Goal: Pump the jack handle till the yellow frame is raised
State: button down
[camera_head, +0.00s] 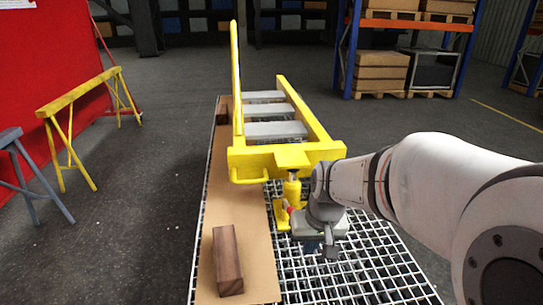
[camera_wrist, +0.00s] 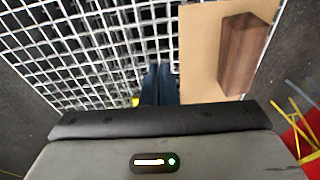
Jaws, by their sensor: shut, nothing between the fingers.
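The yellow frame (camera_head: 287,157), with grey cross slats, stands over the mesh table. A yellow jack (camera_head: 292,190) with a red part stands under its near crossbar, and a short dark rod shows between them. I cannot tell whether they touch. My gripper (camera_head: 328,247) is just right of and nearer than the jack, pointing down over the mesh. In the wrist view its dark blue fingers (camera_wrist: 157,82) are together with nothing between them. A small yellow bit shows beside them there. The jack handle cannot be made out; my wrist may hide it.
A wooden block (camera_head: 228,262) lies on the brown board (camera_head: 255,270) at the near left; it also shows in the wrist view (camera_wrist: 241,52). Yellow and grey trestles stand on the floor to the left. The mesh table (camera_head: 375,270) is clear at the near right.

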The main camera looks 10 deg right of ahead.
jog(key=w+d+r+m+t+p, duration=0.1)
jog(key=w+d+r+p, duration=0.1)
jog(key=w+r+p, duration=0.9)
jog(key=w, duration=0.4)
jog(key=shift+d+r+t+y+p, duration=0.25)
jog(key=shift+r+t+y+p, duration=0.05)
jog(key=shift+t+p, duration=0.1)
jog(key=shift+w+f, duration=0.1)
send_over(290, 208)
jog(key=s+d, duration=0.1)
jog(key=d, duration=0.1)
notch_tip(290, 208, down, 10)
jog(key=r, duration=0.1)
jog(key=f, duration=0.1)
jog(key=s+b, duration=0.1)
jog(key=f, duration=0.1)
jog(key=shift+s+a+f, duration=0.15)
jog(key=shift+a+f, duration=0.15)
jog(key=shift+f, duration=0.05)
jog(key=shift+s+a+f, duration=0.15)
jog(key=shift+s+f, duration=0.1)
jog(key=shift+f, duration=0.25)
jog(key=shift+b, duration=0.4)
